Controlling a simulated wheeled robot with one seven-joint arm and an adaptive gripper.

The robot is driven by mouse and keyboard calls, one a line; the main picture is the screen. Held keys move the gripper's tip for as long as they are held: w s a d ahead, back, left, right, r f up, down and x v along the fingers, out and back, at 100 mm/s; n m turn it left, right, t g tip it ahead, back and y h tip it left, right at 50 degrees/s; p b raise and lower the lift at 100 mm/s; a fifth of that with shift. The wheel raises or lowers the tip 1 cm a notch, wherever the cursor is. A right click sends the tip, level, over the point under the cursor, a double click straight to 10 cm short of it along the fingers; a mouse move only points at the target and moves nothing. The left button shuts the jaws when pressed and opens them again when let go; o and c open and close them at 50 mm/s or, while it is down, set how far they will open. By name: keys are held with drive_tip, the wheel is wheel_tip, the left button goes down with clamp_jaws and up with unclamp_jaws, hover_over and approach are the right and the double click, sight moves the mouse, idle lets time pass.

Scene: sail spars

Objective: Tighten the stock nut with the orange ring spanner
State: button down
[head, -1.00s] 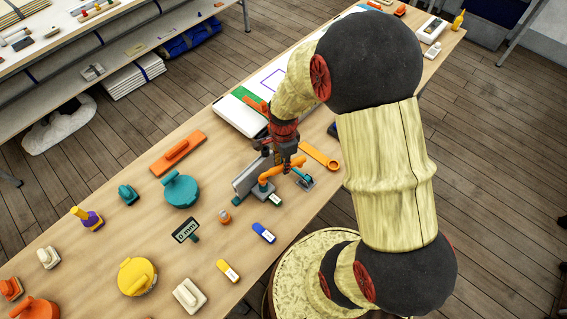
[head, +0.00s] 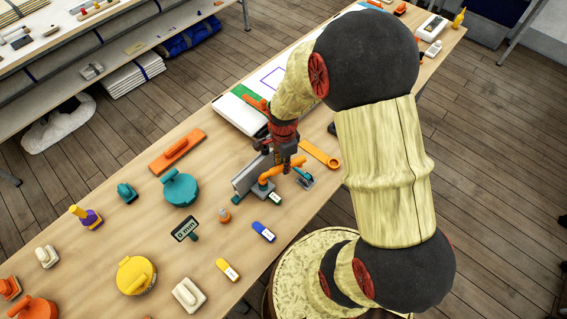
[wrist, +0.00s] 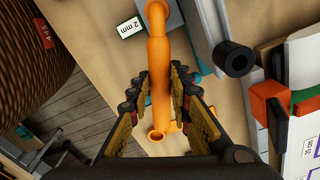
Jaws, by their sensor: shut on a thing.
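My gripper (wrist: 162,92) is shut on an orange spanner (wrist: 158,60), which lies between the two fingers in the wrist view. The stock nut cannot be made out; the spanner and gripper cover that spot. I cannot tell whether the spanner is seated on it.
A flat orange bar with a round end (head: 320,154) lies right of the gripper. A "2 mm" tag (wrist: 129,27) lies near the spanner. A black cylinder (wrist: 234,58) and a white case (head: 238,113) are close by.

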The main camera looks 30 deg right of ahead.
drive_tip(key=shift+f, duration=0.45)
idle(0.4)
